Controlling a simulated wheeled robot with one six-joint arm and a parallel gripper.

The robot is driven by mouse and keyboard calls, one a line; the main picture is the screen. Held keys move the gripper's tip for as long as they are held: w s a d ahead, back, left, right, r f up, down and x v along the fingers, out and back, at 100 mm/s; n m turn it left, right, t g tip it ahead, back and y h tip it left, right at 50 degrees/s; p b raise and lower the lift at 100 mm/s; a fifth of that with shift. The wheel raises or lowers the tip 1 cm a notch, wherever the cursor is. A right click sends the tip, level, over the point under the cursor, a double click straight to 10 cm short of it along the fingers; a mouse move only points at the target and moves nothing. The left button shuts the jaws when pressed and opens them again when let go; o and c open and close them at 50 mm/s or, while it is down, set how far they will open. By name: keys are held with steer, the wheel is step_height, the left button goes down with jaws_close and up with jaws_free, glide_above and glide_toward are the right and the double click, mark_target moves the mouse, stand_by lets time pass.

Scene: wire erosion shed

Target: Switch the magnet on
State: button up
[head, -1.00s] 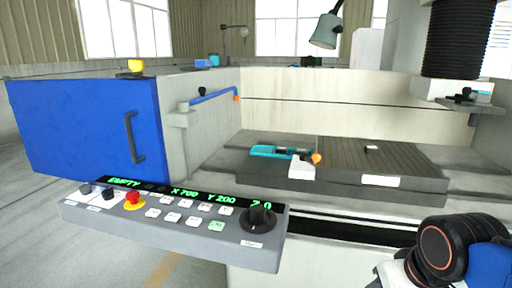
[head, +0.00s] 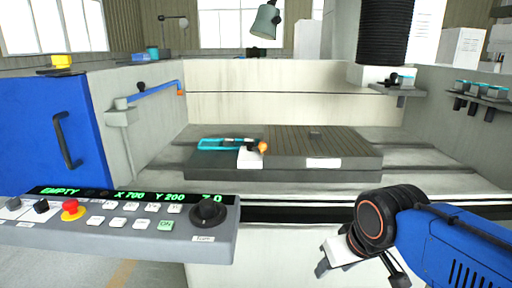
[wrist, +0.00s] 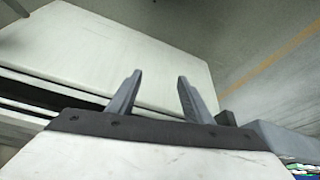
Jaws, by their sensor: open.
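A dark slab with a grooved top (head: 345,143) lies on the machine bed and looks like the magnet. It has a white label on its front; the wording is too small to read. At its left end are a teal part (head: 222,144), a white block (head: 250,158) and an orange knob (head: 262,147). I cannot tell which part switches the magnet. My gripper (head: 361,275) is low in front of the machine, right of the control panel and well apart from the slab. In the wrist view my gripper (wrist: 160,85) is open, with nothing between its fingers.
The control panel (head: 120,243) at front left has a red button (head: 71,210), several white keys, a green ON key (head: 166,225) and a black dial (head: 208,212). A blue door (head: 45,140) stands at left. A black bellows column (head: 384,30) hangs above the bed.

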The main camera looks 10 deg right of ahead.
steer(key=shift+w+r, duration=0.1)
steer(key=shift+r, duration=0.05)
steer(key=c, duration=0.5)
steer(key=shift+g+y, duration=0.5)
steer(key=shift+y, duration=0.2)
steer(key=w+r, duration=0.8)
steer(key=shift+w+a+r, duration=0.1)
steer(key=shift+a+r, duration=0.1)
steer(key=shift+a, duration=0.2)
jaws_close()
steer(key=w+d+r+n+y, duration=0.1)
steer(key=w+d+r, duration=0.1)
steer(key=w+r, duration=0.3)
steer(key=w+d+r+n+y, duration=0.1)
steer(key=w+r, duration=0.5)
steer(key=w, duration=0.8)
steer(key=w+d+r+n+y, duration=0.2)
steer(key=w+r, duration=0.4)
steer(key=w, duration=0.4)
steer(key=d+y, duration=0.1)
steer(key=d, duration=0.1)
steer(key=shift+d+r+g, duration=0.15)
steer(key=shift+d+g, duration=0.15)
steer(key=shift+g, duration=0.1)
